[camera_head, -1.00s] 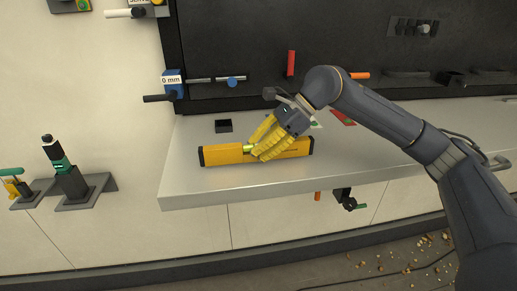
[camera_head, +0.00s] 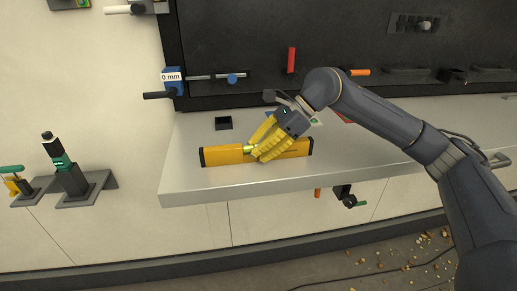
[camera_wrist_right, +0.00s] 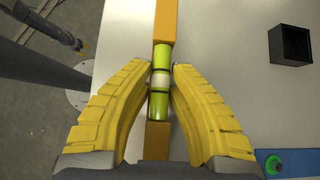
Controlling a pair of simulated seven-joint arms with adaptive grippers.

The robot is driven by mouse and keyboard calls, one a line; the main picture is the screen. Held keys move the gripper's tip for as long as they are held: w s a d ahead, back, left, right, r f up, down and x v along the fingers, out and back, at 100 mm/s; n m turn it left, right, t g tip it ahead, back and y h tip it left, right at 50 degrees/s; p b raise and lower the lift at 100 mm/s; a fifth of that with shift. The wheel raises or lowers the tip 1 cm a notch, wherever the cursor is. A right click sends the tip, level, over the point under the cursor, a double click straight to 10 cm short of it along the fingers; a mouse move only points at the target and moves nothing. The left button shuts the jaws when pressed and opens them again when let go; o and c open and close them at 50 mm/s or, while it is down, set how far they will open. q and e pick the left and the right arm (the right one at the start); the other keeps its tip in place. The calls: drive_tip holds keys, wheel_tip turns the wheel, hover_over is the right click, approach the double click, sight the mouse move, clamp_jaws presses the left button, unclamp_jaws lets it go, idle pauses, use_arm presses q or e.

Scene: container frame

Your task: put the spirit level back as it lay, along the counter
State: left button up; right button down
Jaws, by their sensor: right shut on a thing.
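The spirit level (camera_head: 222,156) is a long yellow-orange bar with black ends and a green vial in its middle. It lies along the grey counter (camera_head: 180,185), near the front edge. My right gripper (camera_head: 257,154) has its yellow fingers shut on the level's middle. In the right wrist view the fingertips (camera_wrist_right: 161,70) sit on either side of the green vial (camera_wrist_right: 160,103), and the level (camera_wrist_right: 165,25) runs up the picture between them. Whether the level touches the counter along its whole length I cannot tell.
A small black open box (camera_head: 223,123) sits on the counter behind the level; it also shows in the right wrist view (camera_wrist_right: 290,45). A dark back panel (camera_head: 265,45) carries a blue clamp-like tool (camera_head: 173,78) and a red handle (camera_head: 291,60). The counter's left end is clear.

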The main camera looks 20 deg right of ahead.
drive_tip(key=c, duration=1.3)
unclamp_jaws()
drive_tip(key=shift+o, duration=0.2)
drive_tip(key=shift+d, duration=0.1)
